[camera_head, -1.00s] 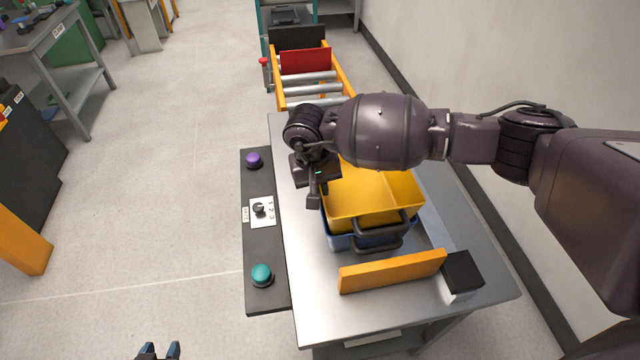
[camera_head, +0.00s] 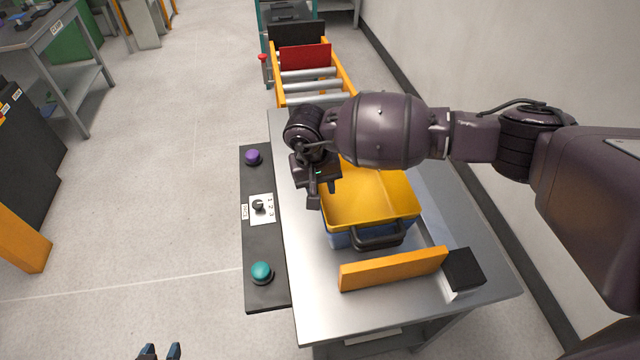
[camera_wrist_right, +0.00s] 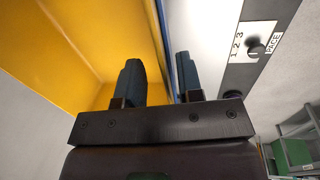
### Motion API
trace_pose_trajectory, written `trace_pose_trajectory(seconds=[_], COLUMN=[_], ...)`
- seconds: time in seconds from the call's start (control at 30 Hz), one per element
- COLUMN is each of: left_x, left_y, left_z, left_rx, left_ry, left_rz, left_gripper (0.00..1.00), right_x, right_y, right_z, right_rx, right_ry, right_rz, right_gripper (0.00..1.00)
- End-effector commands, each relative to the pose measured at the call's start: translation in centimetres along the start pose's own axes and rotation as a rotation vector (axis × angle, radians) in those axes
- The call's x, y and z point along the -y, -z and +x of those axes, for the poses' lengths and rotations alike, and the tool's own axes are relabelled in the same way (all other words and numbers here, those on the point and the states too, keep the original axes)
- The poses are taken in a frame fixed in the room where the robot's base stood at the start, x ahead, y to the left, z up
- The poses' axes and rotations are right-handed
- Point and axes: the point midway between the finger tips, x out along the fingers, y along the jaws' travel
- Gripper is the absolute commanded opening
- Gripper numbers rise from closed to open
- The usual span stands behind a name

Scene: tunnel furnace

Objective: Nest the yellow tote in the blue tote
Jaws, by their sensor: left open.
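The yellow tote (camera_head: 368,196) sits inside the blue tote (camera_head: 343,239) on the metal table, its rim close to the blue rim. Its inner wall also shows in the right wrist view (camera_wrist_right: 75,50). A dark handle (camera_head: 378,240) is at the near end of the totes. My right gripper (camera_head: 321,194) is at the totes' left side. In the right wrist view its fingers (camera_wrist_right: 160,82) are apart, one inside the yellow wall and one outside, with gaps beside the wall. My left gripper (camera_head: 159,351) is open and empty at the bottom edge, far from the totes.
An orange stop bar (camera_head: 393,269) and a black block (camera_head: 463,268) stand near the table's front. A control panel (camera_head: 258,230) with buttons and a knob runs along the left side. A roller conveyor (camera_head: 312,88) lies behind. A wall bounds the right.

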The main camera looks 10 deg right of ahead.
Motion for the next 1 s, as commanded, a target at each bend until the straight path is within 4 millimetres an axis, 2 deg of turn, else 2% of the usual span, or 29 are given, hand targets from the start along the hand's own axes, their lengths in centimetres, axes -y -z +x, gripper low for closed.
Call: trace_pose_trajectory(seconds=[0.43, 1.0], left_x=[0.0, 0.2], left_y=[0.2, 2.2], left_z=[0.0, -0.6], left_rx=[-0.003, -0.027], left_ry=[0.0, 0.002], left_rz=[0.0, 0.0], left_gripper=[0.43, 0.43], right_x=[0.0, -0.6], right_y=[0.0, 0.1], right_z=[-0.3, -3.9], right_rx=[-0.002, -0.003], right_ry=[0.0, -0.001], right_rz=[0.0, 0.0], right_gripper=[0.34, 0.34])
